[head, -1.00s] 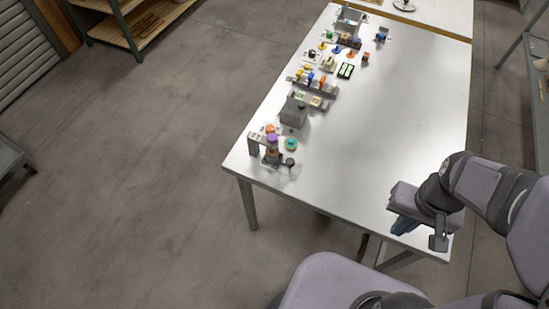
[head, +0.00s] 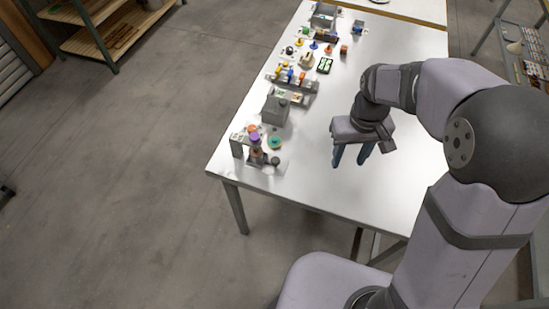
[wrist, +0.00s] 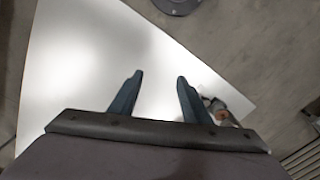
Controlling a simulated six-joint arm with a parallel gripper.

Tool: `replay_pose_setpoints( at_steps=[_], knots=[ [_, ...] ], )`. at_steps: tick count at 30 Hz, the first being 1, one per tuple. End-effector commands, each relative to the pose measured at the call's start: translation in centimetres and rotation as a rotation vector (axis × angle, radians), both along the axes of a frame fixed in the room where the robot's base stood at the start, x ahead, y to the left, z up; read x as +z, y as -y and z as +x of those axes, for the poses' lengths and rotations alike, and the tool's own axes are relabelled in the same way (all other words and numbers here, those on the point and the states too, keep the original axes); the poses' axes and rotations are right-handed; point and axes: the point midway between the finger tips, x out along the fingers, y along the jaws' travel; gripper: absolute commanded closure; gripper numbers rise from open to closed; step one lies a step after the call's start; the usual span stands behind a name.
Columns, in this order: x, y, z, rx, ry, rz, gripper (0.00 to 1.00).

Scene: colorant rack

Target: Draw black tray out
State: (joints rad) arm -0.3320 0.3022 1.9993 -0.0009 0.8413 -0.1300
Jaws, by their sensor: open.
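My gripper (head: 349,163) hangs over the bare middle of the white table, fingers pointing down, right of the row of small items. In the wrist view its two dark blue fingers (wrist: 159,77) stand apart with nothing between them. I cannot make out for certain which item is the black tray. A small black-framed holder with green pieces (head: 324,65) lies in the row farther back. A grey box (head: 275,109) stands in the nearer part of the row, left of my gripper; no drawer front is clear on it.
The near left end of the white table (head: 385,185) holds a stand with purple and orange parts (head: 256,143) and a teal round piece (head: 275,142). Several small coloured items (head: 290,77) run along the left edge. The table's right side is clear.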

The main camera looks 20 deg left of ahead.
Motion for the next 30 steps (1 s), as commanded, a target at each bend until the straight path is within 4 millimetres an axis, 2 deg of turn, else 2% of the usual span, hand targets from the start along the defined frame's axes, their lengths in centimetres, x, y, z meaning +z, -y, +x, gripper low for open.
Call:
replay_pose_setpoints(
  at_steps=[1, 6, 9, 12, 15, 18, 25, 30],
  knots=[
    [-1.5, -2.6, 1.2, 0.071, -0.003, -0.001, 0.57],
    [-4.5, -10.7, 3.6, 0.273, -0.003, -0.001, 0.57],
    [-6.2, -14.7, 4.0, 0.369, -0.002, 0.0, 0.57],
    [-7.5, -17.8, 3.9, 0.441, -0.001, 0.0, 0.57],
    [-8.4, -19.8, 3.7, 0.489, 0.0, 0.001, 0.57],
    [-8.8, -20.8, 3.6, 0.514, 0.0, 0.001, 0.57],
    [-9.0, -21.1, 3.6, 0.521, 0.0, 0.001, 0.57],
    [-10.3, -21.0, 3.5, 0.52, -0.002, 0.0, 0.57]
  ],
)
